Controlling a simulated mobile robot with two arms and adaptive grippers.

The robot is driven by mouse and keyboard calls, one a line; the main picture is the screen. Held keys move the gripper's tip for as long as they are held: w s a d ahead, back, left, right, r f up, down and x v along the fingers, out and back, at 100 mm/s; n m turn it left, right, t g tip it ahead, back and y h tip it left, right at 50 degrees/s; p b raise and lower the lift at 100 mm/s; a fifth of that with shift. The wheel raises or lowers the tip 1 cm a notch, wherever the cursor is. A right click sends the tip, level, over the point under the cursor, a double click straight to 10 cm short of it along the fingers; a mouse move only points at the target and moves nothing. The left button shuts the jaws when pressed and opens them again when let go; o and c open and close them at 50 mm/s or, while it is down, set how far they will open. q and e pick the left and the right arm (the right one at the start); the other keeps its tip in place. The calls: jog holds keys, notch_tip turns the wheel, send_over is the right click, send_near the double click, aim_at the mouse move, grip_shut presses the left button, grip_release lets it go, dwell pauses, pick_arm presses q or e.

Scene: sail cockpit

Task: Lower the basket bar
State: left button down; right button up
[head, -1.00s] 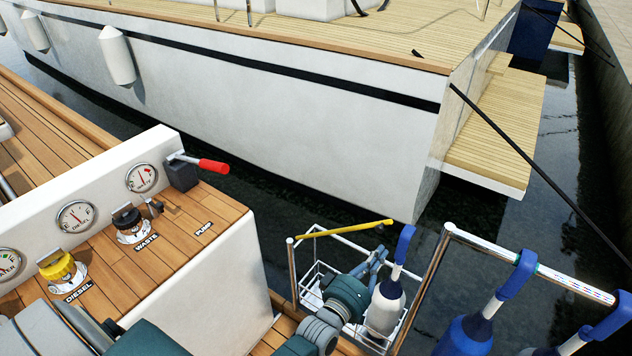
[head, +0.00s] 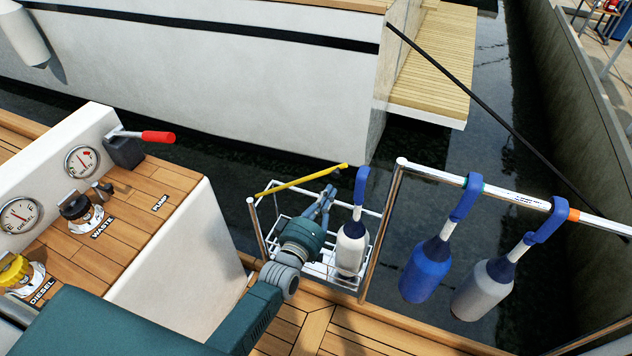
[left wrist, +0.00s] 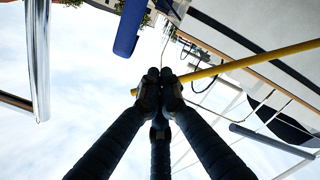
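The yellow bar (head: 300,180) spans the top of the white wire basket (head: 273,241) at the rail, its right end a little higher in the picture. My left gripper (head: 329,191) is just below the bar near that end, fingers pointing up. In the left wrist view the bar (left wrist: 255,59) passes behind the fingertips (left wrist: 160,74), which are together with nothing visible between them. Whether they touch the bar is unclear. In the head view the bar runs unbroken above the fingers. My right gripper is out of view.
A white fender with a blue strap (head: 351,248) hangs close right of my gripper. A blue fender (head: 426,270) and a grey one (head: 483,291) hang from the steel rail (head: 500,193). The filler console (head: 177,250) stands left. Water and another hull (head: 250,90) lie beyond.

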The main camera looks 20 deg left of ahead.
pick_arm(q)
jog(key=s+a, duration=0.2)
jog(key=s, duration=0.8)
jog(key=d+r+n+g+h, duration=0.1)
jog(key=n+h, duration=0.1)
jog(key=n, duration=0.9)
jog(key=r+n+g+h, duration=0.2)
jog(key=n, duration=0.9)
jog(key=d+r+n+g+h, duration=0.1)
jog(key=r+n+h, duration=0.1)
jog(key=n, duration=0.9)
jog(key=shift+w+d+n+g+h+p, duration=0.3)
jog(key=shift+w+d+n+p, duration=0.05)
jog(key=shift+n+p, duration=0.05)
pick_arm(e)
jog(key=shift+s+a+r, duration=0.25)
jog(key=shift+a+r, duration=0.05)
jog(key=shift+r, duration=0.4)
